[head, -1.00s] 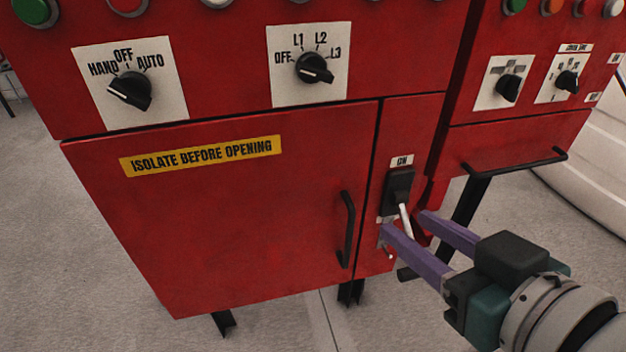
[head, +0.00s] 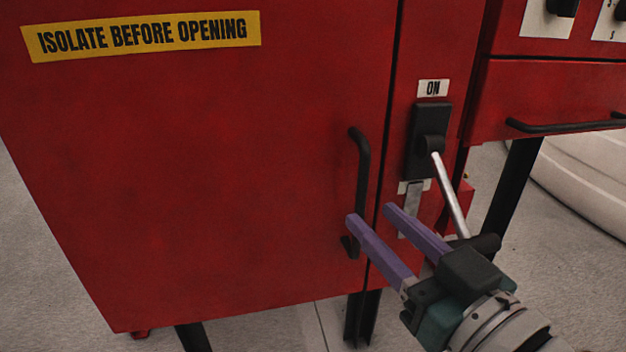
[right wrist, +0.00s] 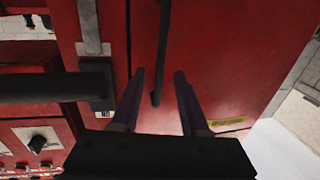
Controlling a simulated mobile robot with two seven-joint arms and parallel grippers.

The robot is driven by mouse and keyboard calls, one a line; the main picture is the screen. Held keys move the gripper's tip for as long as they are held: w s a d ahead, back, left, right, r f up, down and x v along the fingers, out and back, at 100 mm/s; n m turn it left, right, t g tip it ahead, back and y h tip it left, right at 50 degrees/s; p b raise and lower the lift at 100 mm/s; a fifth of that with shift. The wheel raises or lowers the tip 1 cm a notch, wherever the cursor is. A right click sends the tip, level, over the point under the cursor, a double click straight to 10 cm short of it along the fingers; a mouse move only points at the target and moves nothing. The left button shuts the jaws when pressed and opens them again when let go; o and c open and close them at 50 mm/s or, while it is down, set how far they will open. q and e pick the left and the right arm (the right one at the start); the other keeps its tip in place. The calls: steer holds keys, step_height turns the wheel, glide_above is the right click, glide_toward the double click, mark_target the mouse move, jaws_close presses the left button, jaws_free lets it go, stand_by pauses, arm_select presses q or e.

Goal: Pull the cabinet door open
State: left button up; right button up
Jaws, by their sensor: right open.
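The red cabinet door (head: 200,180) looks shut, with a dark seam along its right edge. Its upright black bar handle (head: 361,170) is near that edge. My right gripper (head: 371,215) is open, its two purple fingers at the lower part of the handle. In the head view the left finger crosses in front of the handle's lower end. In the right wrist view the handle (right wrist: 163,50) shows between the two fingers (right wrist: 158,75), with a gap on each side. Whether the fingertips reach past the bar cannot be told. My left gripper is not in view.
Right of the door is a black switch (head: 424,150) under an ON label (head: 433,88), its silver lever (head: 450,195) sticking out close to my right gripper. A second red cabinet (head: 545,95) with a black bar (head: 560,126) stands at right. Open floor lies at lower left.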

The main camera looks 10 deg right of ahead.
mark_target(363, 207)
steer(key=shift+b+x, duration=0.5)
steer(key=shift+x, duration=1.85)
steer(key=shift+c, duration=0.3)
jaws_close()
